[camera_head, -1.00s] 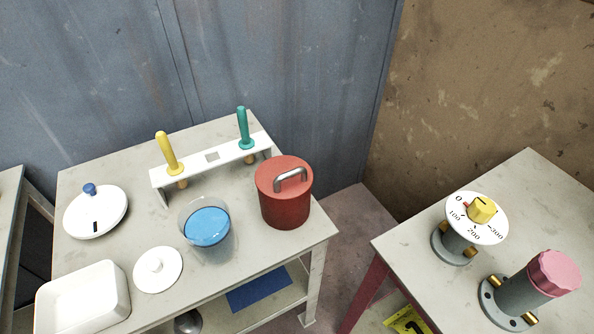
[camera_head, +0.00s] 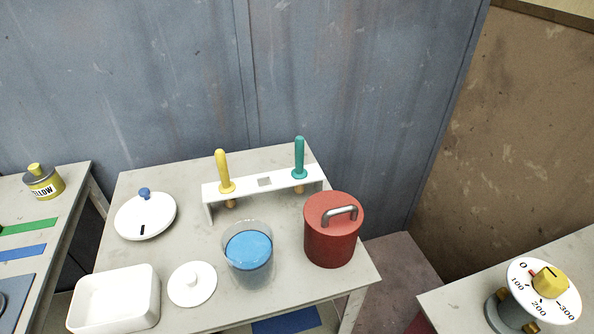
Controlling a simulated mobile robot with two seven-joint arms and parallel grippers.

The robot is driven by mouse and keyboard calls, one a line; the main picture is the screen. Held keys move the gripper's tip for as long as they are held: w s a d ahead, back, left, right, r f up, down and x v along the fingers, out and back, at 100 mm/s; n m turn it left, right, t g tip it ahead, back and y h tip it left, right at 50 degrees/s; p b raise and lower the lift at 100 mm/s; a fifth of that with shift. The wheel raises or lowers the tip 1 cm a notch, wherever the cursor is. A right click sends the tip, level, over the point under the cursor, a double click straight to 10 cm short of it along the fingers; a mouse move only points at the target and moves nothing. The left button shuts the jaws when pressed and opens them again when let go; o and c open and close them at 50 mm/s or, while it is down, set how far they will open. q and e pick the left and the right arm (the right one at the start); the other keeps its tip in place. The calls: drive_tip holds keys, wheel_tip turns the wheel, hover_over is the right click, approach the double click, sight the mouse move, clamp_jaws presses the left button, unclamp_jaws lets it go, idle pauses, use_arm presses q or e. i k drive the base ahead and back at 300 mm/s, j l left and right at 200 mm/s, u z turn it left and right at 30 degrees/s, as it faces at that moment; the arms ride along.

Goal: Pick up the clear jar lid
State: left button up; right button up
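A clear jar (camera_head: 249,279) with blue contents (camera_head: 248,250) stands on the middle table, left of a red pot. A round white lid (camera_head: 192,285) with a small knob lies flat on the table just left of the jar. A larger white lid (camera_head: 145,216) with a blue knob and a dark slot lies at the back left of the same table. I cannot tell from its looks which lid is the clear jar's, but the plain white one lies beside the jar. Neither of my grippers is in view.
A white tray (camera_head: 84,309) sits at the table's front left. A white rack (camera_head: 265,186) holds yellow- and green-handled tools behind the jar. The red lidded pot (camera_head: 333,245) stands right. A yellow canister (camera_head: 45,184) is on the left table, a dial (camera_head: 543,291) on the right one.

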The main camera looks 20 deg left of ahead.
sight(193, 283)
drive_tip(key=j+u, duration=0.2)
drive_tip(key=u, duration=0.15)
drive_tip(key=j+u, duration=0.2)
drive_tip(key=u, duration=0.2)
